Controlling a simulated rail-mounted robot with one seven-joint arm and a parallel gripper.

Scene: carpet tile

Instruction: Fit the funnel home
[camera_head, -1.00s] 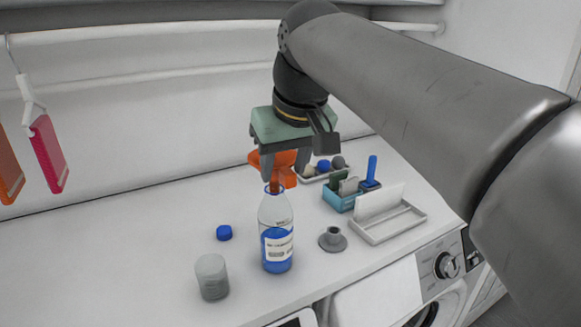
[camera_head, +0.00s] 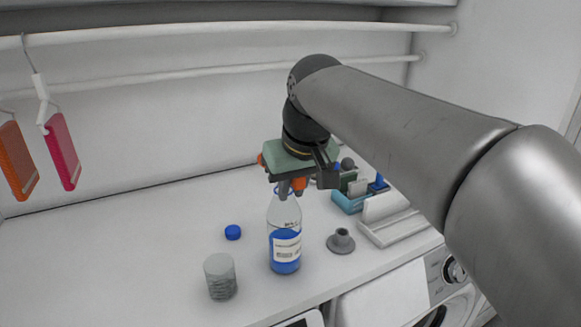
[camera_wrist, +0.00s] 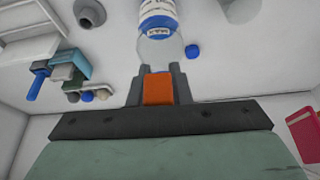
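The clear bottle (camera_head: 285,215) with blue liquid and a white label stands upright on the white counter; it also shows in the wrist view (camera_wrist: 158,47). My gripper (camera_head: 291,188) is over the bottle's mouth, pointing down. It is shut on the orange funnel (camera_head: 299,184), whose orange body fills the gap between the fingers in the wrist view (camera_wrist: 158,89). The gripper body and fingers hide most of the funnel in the head view. The funnel's lower end is at the bottle's neck; I cannot tell how deep it sits.
Further right are a teal caddy (camera_head: 348,203) and a pale tray (camera_head: 392,232). The left counter is clear.

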